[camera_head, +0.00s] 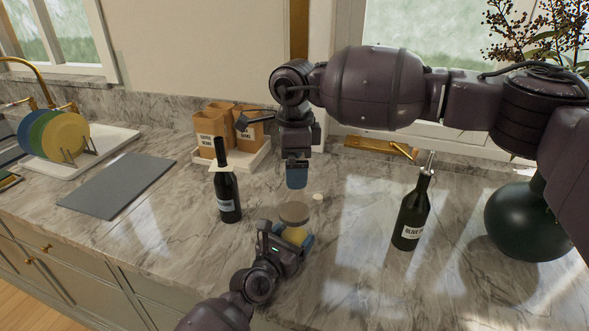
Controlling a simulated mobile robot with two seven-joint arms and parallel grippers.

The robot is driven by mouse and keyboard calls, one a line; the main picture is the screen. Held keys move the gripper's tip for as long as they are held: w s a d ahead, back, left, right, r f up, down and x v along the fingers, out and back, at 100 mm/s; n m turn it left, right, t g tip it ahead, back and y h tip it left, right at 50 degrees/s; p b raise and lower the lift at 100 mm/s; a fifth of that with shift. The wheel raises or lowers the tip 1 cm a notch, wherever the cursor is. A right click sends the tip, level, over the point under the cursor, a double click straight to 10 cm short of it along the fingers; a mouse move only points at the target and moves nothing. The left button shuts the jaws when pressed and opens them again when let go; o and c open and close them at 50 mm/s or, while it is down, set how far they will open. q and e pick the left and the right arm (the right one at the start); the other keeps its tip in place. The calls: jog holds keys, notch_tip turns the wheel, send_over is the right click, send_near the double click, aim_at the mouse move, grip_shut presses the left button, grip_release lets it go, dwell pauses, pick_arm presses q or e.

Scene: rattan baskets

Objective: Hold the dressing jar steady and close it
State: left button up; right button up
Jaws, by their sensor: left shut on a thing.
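The dressing jar (295,232) stands on the marble counter, with yellow contents in its body. A round grey-brown lid (294,212) shows at its top; I cannot tell how firmly it sits. My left gripper (291,238) reaches in from the front and is shut on the jar's body, partly hiding it. My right gripper (297,177) points down from above, just behind and above the lid, apart from it. Its blue fingertips overlap in this view, so its opening is unclear.
A dark bottle (227,192) stands left of the jar, and an olive oil bottle (411,215) stands to the right. A small white round piece (318,197) lies behind the jar. Brown containers (222,122) sit on a white tray at the back. A grey board (118,185) lies left.

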pick_arm(q)
jog(key=o, duration=1.7)
jog(key=v, duration=1)
jog(key=shift+s+a, duration=0.2)
jog(key=shift+s, duration=0.15)
jog(key=shift+s+f, duration=0.1)
